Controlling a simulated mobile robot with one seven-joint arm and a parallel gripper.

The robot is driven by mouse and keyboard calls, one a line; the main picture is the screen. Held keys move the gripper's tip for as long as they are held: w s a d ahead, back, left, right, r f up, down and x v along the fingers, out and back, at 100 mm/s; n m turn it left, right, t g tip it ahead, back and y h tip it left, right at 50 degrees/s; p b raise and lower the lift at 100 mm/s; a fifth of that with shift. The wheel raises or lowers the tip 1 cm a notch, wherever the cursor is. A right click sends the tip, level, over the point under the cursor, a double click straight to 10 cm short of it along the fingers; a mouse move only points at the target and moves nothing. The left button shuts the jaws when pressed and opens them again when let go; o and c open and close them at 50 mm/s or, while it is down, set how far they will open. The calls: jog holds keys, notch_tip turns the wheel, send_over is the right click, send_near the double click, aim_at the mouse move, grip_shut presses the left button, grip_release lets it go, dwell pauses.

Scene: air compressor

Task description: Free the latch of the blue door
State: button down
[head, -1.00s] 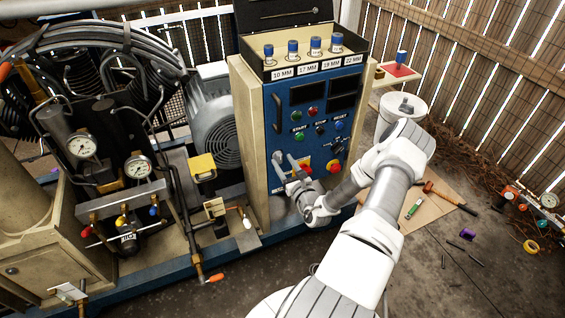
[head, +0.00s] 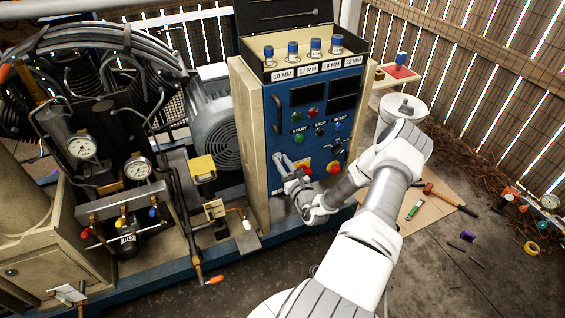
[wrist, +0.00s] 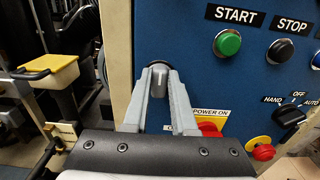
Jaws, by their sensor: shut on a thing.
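The blue door (head: 290,119) is the front panel of the beige cabinet, with screens, buttons and a dark handle. It appears closed. Its latch (wrist: 161,84), a short grey knob on a dark round base, sits near the lower left edge of the panel in the wrist view. My gripper (wrist: 160,80) has its two grey fingers around the latch, one on each side, and is shut on it. In the head view my gripper (head: 281,161) reaches the door's lower left, where its fingers hide the latch. I cannot tell how far the latch is turned.
A green start button (wrist: 227,43), a black stop button (wrist: 280,51), a selector switch (wrist: 289,115) and a red knob (wrist: 263,150) stick out right of my gripper. A red power switch (wrist: 210,129) is close to the right finger. Compressor pipes and gauges stand at left.

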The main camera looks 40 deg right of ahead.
jog(key=shift+m, duration=0.3)
jog(key=m+p, duration=0.1)
jog(key=m, duration=0.2)
jog(key=shift+s+d+m+p, duration=0.1)
jog(key=shift+d+m+p, duration=0.1)
jog(key=shift+m+p, duration=0.15)
jog(key=shift+d+f+m+p, duration=0.1)
jog(key=shift+f+m+p, duration=0.15)
jog(key=shift+m, duration=2)
jog(key=shift+d+f+m+p, duration=0.15)
jog(key=shift+m+p, duration=0.15)
jog(key=shift+m, duration=1.95)
jog(key=shift+d+f+m+p, duration=0.1)
jog(key=shift+f+m+p, duration=0.15)
jog(key=shift+m, duration=2)
jog(key=shift+a, duration=0.1)
jog(key=c, duration=0.7)
grip_release()
